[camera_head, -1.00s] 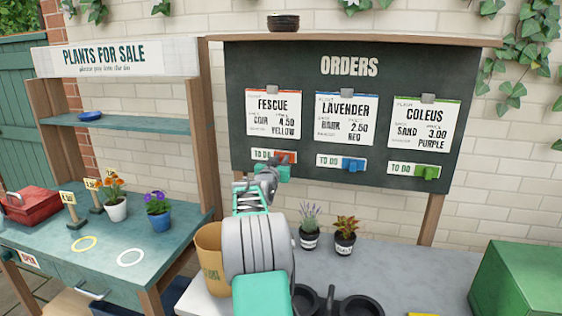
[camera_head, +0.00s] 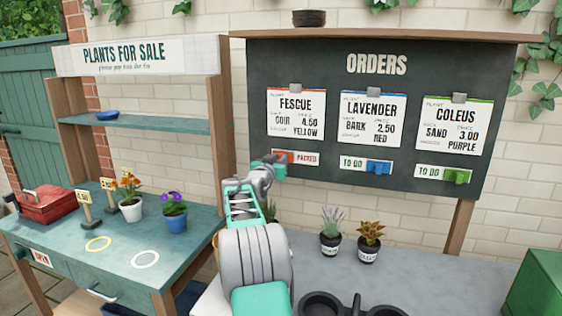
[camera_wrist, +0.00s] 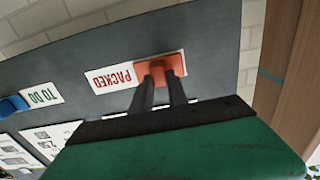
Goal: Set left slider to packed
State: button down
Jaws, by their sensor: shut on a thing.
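The left slider is an orange-red knob (camera_head: 282,157) under the Fescue card on the orders board (camera_head: 410,183). It sits at the left end of its white label (camera_head: 307,159), which reads PACKED to the right of it. The wrist view shows the same orange-red knob (camera_wrist: 173,62) and the PACKED label (camera_wrist: 112,79) upside down. My gripper (camera_head: 277,167) reaches the knob from the lower left. In the wrist view its two dark fingers (camera_wrist: 161,76) are shut on the knob.
The blue slider (camera_head: 378,167) and green slider (camera_head: 457,176) sit at the right of labels reading TO DO. Two potted plants, lavender (camera_head: 331,236) and a red-leaved one (camera_head: 369,245), stand on the grey bench below. A wooden post (camera_wrist: 292,75) is beside the board.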

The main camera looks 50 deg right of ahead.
jog(key=c, duration=1.4)
grip_release()
jog(key=shift+w+a, duration=0.15)
jog(key=shift+w, duration=0.15)
jog(key=shift+o, duration=0.6)
jog(key=shift+s, duration=0.1)
jog(key=b+v, duration=0.2)
jog(key=v, duration=0.5)
jog(key=shift+s+a, duration=0.2)
jog(key=shift+a, duration=0.1)
